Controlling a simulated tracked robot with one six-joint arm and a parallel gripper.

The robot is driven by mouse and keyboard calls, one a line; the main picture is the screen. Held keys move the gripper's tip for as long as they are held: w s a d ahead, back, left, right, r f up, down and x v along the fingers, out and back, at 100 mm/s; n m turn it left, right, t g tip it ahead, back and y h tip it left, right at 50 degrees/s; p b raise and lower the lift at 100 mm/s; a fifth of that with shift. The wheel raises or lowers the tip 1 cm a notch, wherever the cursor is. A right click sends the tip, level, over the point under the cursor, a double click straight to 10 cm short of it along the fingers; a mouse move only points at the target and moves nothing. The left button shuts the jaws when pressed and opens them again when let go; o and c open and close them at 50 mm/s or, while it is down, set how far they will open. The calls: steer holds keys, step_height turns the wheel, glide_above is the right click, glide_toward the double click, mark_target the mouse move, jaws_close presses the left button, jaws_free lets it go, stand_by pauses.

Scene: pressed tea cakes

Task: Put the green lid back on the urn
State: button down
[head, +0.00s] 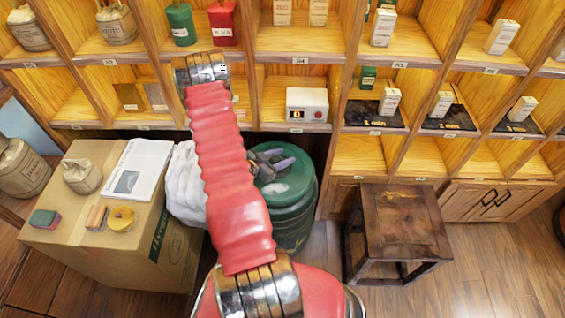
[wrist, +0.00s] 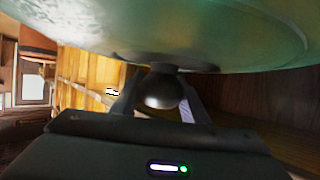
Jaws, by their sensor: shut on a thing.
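The green urn (head: 300,232) stands on the floor in front of the shelves, partly hidden behind my red arm. The green lid (head: 288,190) shows as a lighter disc at the urn's top. In the wrist view the lid (wrist: 235,35) fills the upper part, with its round dark knob (wrist: 160,92) between my fingers. My gripper (wrist: 160,98) is shut on this knob. In the head view my gripper (head: 271,164) is over the lid, just right of my arm. I cannot tell whether the lid rests on the urn's rim or is slightly above it.
A cardboard box (head: 170,250) with small items on top stands at the left, and a white bundle (head: 186,187) lies between it and my arm. A dark wooden stool (head: 405,222) stands to the right. Wooden shelves (head: 290,127) line the back. Floor shows between urn and stool.

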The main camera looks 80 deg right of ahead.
steer(key=shift+d+f, duration=0.15)
steer(key=shift+f, duration=0.7)
steer(key=shift+d+f, duration=0.1)
steer(key=shift+f, duration=0.75)
steer(key=c, duration=1)
jaws_free()
steer(key=shift+c, duration=0.2)
steer(key=shift+v, duration=6)
